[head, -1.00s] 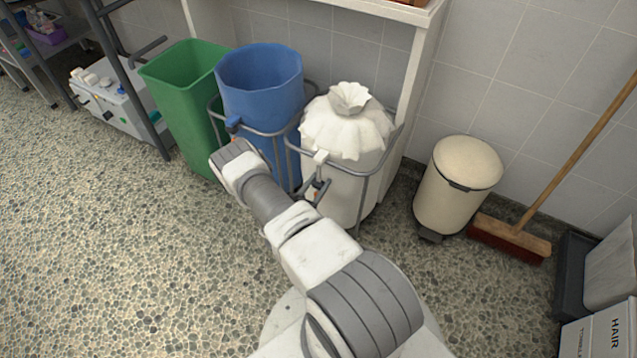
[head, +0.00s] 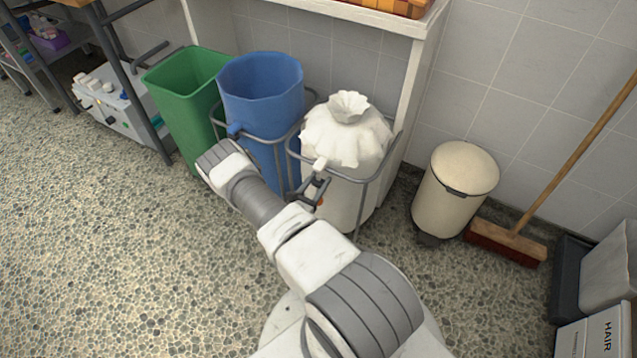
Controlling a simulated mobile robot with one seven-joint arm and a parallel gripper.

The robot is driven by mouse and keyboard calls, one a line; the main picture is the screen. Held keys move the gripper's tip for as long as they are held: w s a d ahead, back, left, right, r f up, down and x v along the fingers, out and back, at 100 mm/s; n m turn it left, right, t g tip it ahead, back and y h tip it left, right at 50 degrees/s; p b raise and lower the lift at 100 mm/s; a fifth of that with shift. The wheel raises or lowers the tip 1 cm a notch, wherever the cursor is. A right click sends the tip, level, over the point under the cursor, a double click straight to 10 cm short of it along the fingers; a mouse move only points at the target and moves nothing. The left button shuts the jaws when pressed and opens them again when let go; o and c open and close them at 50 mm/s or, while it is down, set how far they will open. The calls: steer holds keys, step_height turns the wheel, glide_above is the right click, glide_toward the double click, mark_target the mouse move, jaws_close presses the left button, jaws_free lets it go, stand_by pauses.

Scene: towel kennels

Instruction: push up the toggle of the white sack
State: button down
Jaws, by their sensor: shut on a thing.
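The white sack (head: 345,143) hangs in a grey wire frame (head: 368,178), its top gathered into a ruffled neck. Its small white toggle (head: 320,164) sits at the front left of the sack, just below the ruffled edge. My gripper (head: 321,175) is at the toggle from below and in front, with its fingertips closed on it. The fingers are small in this view and my arm hides part of the area below them.
A blue sack (head: 262,85) with its own blue toggle (head: 234,130) stands open to the left, beside a green bin (head: 185,85). A cream pedal bin (head: 455,195) and a broom (head: 508,242) stand to the right. The pebbled floor at left is clear.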

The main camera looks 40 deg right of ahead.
mark_target(318, 180)
steer(key=shift+r+p, duration=1.1)
steer(key=shift+r, duration=0.95)
steer(key=shift+c, duration=1.6)
jaws_free()
steer(key=p+v, duration=0.3)
steer(key=v, duration=1.4)
steer(key=shift+a, duration=0.25)
